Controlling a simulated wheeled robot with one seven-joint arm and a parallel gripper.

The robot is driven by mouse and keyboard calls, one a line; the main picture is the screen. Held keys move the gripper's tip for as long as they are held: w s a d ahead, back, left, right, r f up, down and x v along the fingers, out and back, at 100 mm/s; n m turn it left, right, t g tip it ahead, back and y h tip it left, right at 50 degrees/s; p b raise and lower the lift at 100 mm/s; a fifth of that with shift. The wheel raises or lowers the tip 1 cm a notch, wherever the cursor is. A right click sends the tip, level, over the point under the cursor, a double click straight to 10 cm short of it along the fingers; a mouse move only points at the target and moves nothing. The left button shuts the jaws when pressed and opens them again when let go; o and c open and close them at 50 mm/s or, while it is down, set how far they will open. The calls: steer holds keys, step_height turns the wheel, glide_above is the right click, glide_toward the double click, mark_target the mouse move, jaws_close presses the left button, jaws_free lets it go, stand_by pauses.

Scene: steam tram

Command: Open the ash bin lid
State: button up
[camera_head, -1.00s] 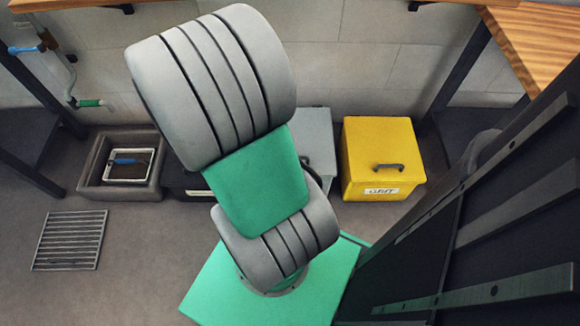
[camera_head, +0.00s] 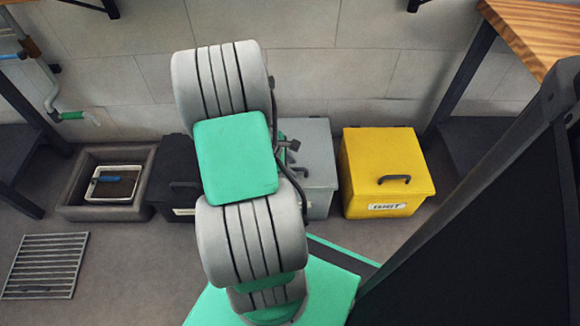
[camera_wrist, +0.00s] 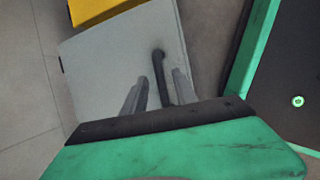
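A grey bin (camera_head: 318,153) with a flat lid stands against the wall, between a black bin (camera_head: 172,190) and a yellow bin. Its lid is shut and has a dark bar handle, also seen in the wrist view (camera_wrist: 159,70). I cannot read a label that says which bin is the ash bin. My gripper (camera_wrist: 157,92) is open above the grey lid (camera_wrist: 110,62). Its two fingers are spread to either side of the handle in the picture; I cannot tell how far down they reach. In the head view my arm hides most of the gripper and part of the black bin.
The yellow bin (camera_head: 384,165) labelled like "GRIT" stands close right of the grey one. A stone basin (camera_head: 75,200) with a white tray (camera_head: 115,184) is at left, with a floor grate (camera_head: 45,265) in front. A wooden-topped table (camera_head: 535,30) is at right.

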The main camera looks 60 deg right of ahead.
steer(key=shift+c, duration=0.4)
jaws_close()
stand_by(0.9)
